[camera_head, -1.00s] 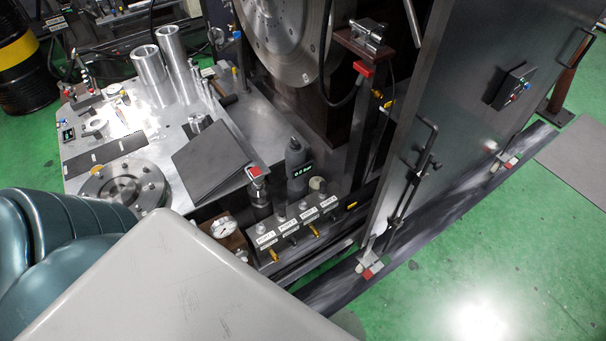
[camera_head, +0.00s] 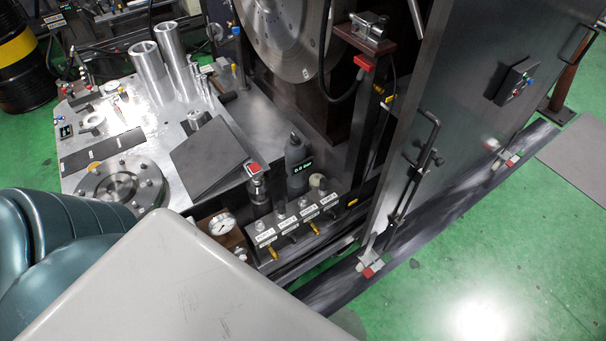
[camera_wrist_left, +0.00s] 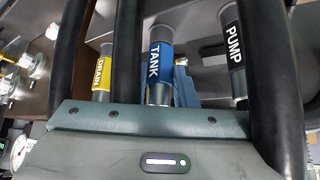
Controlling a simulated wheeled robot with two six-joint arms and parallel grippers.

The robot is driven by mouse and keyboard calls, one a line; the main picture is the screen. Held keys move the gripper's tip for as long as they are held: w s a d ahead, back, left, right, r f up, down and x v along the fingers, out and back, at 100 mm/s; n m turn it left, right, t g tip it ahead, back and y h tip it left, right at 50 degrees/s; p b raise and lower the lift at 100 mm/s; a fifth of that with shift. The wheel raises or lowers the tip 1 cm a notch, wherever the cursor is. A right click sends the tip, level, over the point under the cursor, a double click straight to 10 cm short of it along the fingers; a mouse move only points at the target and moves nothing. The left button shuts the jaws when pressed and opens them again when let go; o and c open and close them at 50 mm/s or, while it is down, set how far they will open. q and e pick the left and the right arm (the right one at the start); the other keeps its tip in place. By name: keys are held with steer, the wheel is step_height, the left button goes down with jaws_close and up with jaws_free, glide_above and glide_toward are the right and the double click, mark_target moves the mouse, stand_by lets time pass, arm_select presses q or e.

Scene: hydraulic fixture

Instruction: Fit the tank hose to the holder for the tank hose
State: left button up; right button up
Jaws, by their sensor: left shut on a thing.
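The tank hose (camera_wrist_left: 160,62), with a blue TANK label and a bare metal end, stands at the centre of the left wrist view. My left gripper (camera_wrist_left: 150,118) is shut on it, its grey body filling the bottom of that view. I cannot pick out the holder for the tank hose with certainty. In the head view a large grey part of mine covers the lower middle, and neither gripper shows.
In the wrist view a yellow DRAIN fitting (camera_wrist_left: 102,76) is left of the tank hose and a black PUMP fitting (camera_wrist_left: 232,50) right. In the head view a labelled port block (camera_head: 296,226) and pressure gauge (camera_head: 222,224) sit near the grey cabinet door (camera_head: 470,110).

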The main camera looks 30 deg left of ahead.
arm_select(q)
steer(key=shift+f, duration=0.1)
stand_by(0.5)
steer(key=o, duration=1)
steer(key=shift+o, duration=0.2)
